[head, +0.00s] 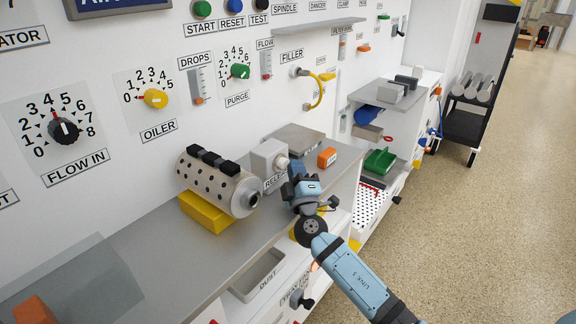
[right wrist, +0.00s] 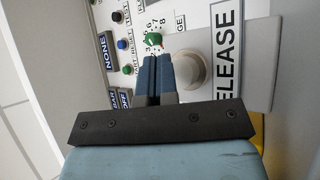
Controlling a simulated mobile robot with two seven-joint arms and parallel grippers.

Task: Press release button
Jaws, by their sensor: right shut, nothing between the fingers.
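The release button (head: 281,162) is a pale round knob on the front of a white box (head: 264,156) standing on the grey shelf. The box's RELEASE label is partly hidden behind my right gripper (head: 295,168) in the head view. In the right wrist view the button (right wrist: 191,70) is beside the RELEASE label (right wrist: 228,50). My right gripper's fingers (right wrist: 157,60) are shut and empty, just beside the button in that view. I cannot tell whether they touch it. My left gripper is not in view.
A perforated metal cylinder (head: 217,184) on a yellow block (head: 205,212) stands left of the box. A small orange block (head: 327,158) is right of it. Dials and labels line the white wall.

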